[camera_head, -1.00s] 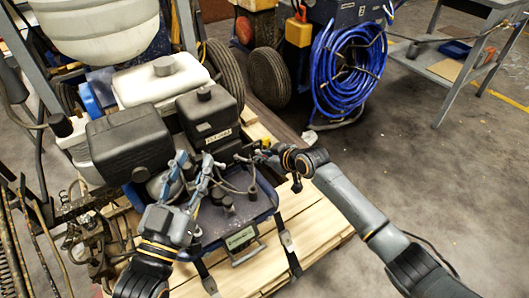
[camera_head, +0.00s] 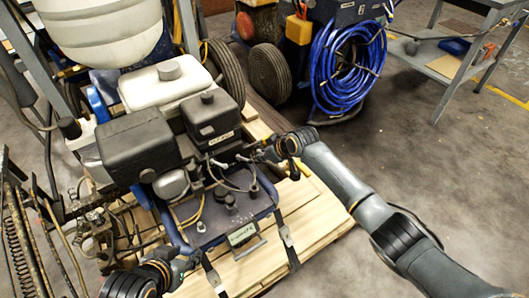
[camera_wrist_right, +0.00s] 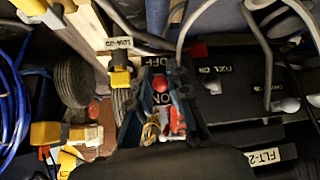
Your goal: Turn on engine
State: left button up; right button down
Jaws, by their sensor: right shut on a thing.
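The engine (camera_head: 210,115) has a black housing marked FLT-2 and stands on the line striper. My right gripper (camera_head: 259,154) reaches its right side. In the right wrist view the fingers (camera_wrist_right: 158,80) are closed around a small red switch (camera_wrist_right: 159,84) beside a label reading ON and OFF (camera_wrist_right: 157,69). The fingers partly hide the switch, and its exact position is unclear. Grey levers for fuel (camera_wrist_right: 212,85) and choke (camera_wrist_right: 286,105) sit beside it. My left gripper (camera_head: 187,262) is low at the front of the machine, apart from the engine; its finger opening is unclear.
A black box (camera_head: 137,145) and white tank (camera_head: 163,82) adjoin the engine. Cables loop in front of it above a blue tray (camera_head: 225,220). The machine rests on a wooden pallet (camera_head: 310,215).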

pick_arm(q)
jog(key=shift+s+a+f+g, duration=0.2)
jog(key=shift+s+f+g, duration=0.1)
jog(key=shift+s, duration=0.25)
pick_arm(e)
jog(key=shift+a+r, duration=0.1)
jog(key=c, duration=1.3)
grip_release()
jog(key=v, duration=1.1)
jog(key=shift+s+r, duration=0.15)
jog(key=shift+r, duration=0.2)
